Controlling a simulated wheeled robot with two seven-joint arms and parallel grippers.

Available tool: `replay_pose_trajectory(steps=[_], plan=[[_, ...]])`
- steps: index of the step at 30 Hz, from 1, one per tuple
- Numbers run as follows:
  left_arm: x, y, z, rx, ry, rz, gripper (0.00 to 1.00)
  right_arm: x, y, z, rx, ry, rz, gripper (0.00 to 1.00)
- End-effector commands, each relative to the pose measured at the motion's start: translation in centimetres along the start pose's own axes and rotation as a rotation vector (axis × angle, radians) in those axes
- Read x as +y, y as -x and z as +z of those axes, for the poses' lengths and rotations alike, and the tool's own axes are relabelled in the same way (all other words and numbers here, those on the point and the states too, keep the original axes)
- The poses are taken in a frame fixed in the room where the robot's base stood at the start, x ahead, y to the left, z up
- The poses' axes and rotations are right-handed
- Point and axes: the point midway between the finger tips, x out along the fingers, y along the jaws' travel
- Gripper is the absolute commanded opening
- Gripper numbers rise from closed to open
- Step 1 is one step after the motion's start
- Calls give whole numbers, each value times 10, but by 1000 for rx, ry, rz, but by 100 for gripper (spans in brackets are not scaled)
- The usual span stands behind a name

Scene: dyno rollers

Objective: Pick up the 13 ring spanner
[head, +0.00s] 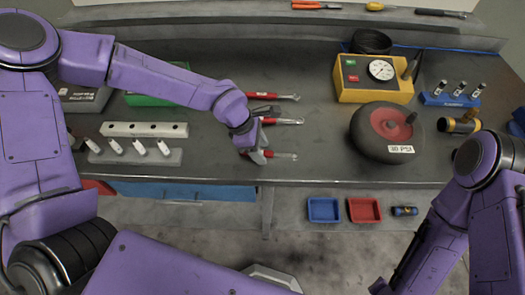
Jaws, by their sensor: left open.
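Three red spanners with bright metal ends lie one behind another on the grey workbench (320,165): a back spanner (284,96), a middle spanner (287,121) and a front spanner (284,156). Their size marks are too small to read, so I cannot tell which is the 13. My left gripper (259,157) is open at the left end of the front spanner, pointing down. It hides that end, and I cannot tell whether it touches. My right arm reaches down at the right; its gripper is not clearly visible at the bottom edge.
A yellow gauge box (352,92) and a black wheel with red hub (372,143) stand right of the spanners. A white holed bar (145,130) lies left. A blue tray (323,221) and red tray (364,221) sit below the bench's front edge.

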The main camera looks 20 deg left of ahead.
Motion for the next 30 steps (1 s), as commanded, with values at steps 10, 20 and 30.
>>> replay_pose_trajectory(steps=[10,20,30], plan=[[0,-1,0,0,-1,0,30,0,0,0,0,0,0,43],[0,0,0,0,-1,0,0,0,0,0,0,0,0,43],[0,30,12,-6,0,5,0,-2,-17,7,0,0,0,43]])
